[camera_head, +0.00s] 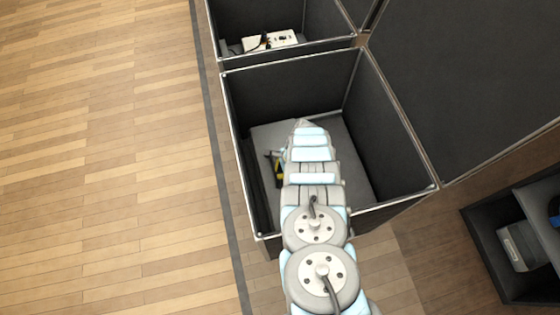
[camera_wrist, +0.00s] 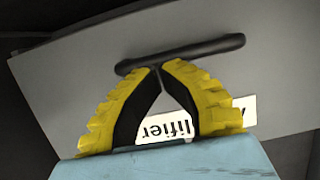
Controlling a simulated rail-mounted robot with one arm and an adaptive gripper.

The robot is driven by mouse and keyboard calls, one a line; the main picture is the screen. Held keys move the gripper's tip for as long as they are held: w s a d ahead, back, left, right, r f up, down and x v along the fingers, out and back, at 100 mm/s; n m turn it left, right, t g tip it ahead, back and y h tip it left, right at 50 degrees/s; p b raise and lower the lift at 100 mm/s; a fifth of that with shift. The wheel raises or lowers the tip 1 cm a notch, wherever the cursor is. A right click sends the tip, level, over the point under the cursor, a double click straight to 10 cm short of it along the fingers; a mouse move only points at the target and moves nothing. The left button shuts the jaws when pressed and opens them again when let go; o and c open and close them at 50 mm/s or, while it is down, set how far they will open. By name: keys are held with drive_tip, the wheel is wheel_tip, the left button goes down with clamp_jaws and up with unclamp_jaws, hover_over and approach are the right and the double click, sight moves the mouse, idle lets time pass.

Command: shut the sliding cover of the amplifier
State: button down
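The amplifier's sliding cover is a flat grey panel (camera_wrist: 250,75) filling much of the wrist view, with a long black bar handle (camera_wrist: 205,48) across it. A white label (camera_wrist: 165,127) reading "lifier" upside down shows between and behind my fingers. My gripper (camera_wrist: 161,68) has yellow fingers with black inner pads; their tips meet at the handle's lower edge. I cannot tell whether they touch it; nothing shows between them. In the head view, my gripper (camera_head: 277,168) is inside a dark open-topped case, over a grey surface (camera_head: 350,165), and my arm hides much of it.
The dark case has tall walls with a metal rim (camera_head: 290,63) around my arm. Another case behind holds a white power strip (camera_head: 270,41). A dark shelf (camera_head: 485,225) with a grey device (camera_head: 522,245) stands at the right. The wooden floor (camera_head: 100,150) at left is clear.

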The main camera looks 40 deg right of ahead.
drive_tip(key=p+v, duration=0.7)
drive_tip(key=v, duration=0.3)
idle(0.3)
